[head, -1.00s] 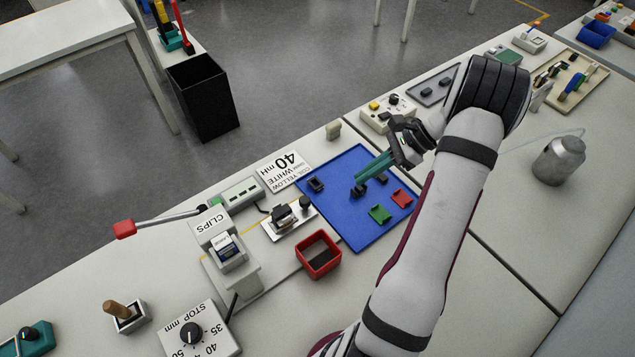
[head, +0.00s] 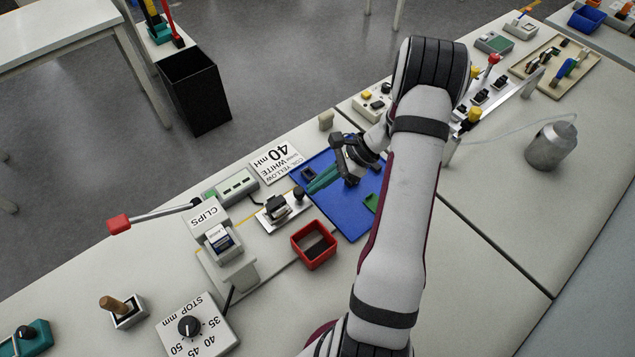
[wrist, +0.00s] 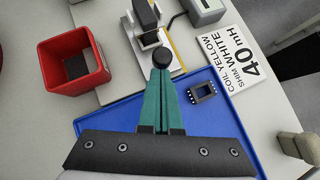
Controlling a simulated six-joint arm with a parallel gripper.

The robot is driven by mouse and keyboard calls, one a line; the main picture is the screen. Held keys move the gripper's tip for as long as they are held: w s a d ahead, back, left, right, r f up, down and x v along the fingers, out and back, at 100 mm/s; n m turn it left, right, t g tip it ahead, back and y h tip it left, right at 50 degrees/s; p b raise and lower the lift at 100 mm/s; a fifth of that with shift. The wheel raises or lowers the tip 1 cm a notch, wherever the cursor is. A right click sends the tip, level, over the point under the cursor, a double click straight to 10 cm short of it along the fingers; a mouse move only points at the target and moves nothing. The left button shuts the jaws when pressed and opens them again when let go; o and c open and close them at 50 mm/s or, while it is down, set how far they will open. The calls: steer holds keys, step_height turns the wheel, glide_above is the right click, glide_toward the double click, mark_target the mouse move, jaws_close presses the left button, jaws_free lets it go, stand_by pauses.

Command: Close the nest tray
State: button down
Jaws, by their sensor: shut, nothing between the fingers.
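The nest tray appears to be a pale metal slide (head: 284,215) with a dark part (head: 276,206) on it and an upright black knob (head: 298,193) at its right end. In the wrist view the slide (wrist: 148,40) runs away from me, with the knob (wrist: 162,57) at its near end. My gripper (head: 309,190) has its teal fingers shut and empty. The fingertips (wrist: 161,76) are right by the knob on the blue mat's side; I cannot tell whether they touch it. The slide's far end lies by the clips station (head: 217,226).
A red bin (head: 314,246) stands beside the slide. The blue mat (head: 349,224) lies under my gripper, with a small black square part (wrist: 202,92) on it. A lever with a red handle (head: 118,224) reaches out left. A label card (head: 275,161) lies behind.

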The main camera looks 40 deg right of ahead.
steer(key=a, duration=1.5)
steer(key=d, duration=0.1)
steer(key=s+d, duration=0.1)
steer(key=d, duration=0.1)
steer(key=s+d, duration=0.1)
steer(key=shift+d+r, duration=0.1)
steer(key=shift+d, duration=0.15)
steer(key=v, duration=1)
steer(key=s+a+r+n+g+h, duration=0.1)
steer(key=s+a+r+n+g, duration=0.1)
steer(key=a+r+n, duration=0.4)
steer(key=s+a+r+n+g+h, duration=0.1)
steer(key=s+a+r+n+g, duration=0.2)
steer(key=a, duration=0.4)
steer(key=s+a+r+n+h, duration=0.1)
steer(key=s+a+n+h, duration=0.3)
steer(key=s+n, duration=0.5)
steer(key=shift+a+t, duration=0.25)
steer(key=shift+t, duration=0.15)
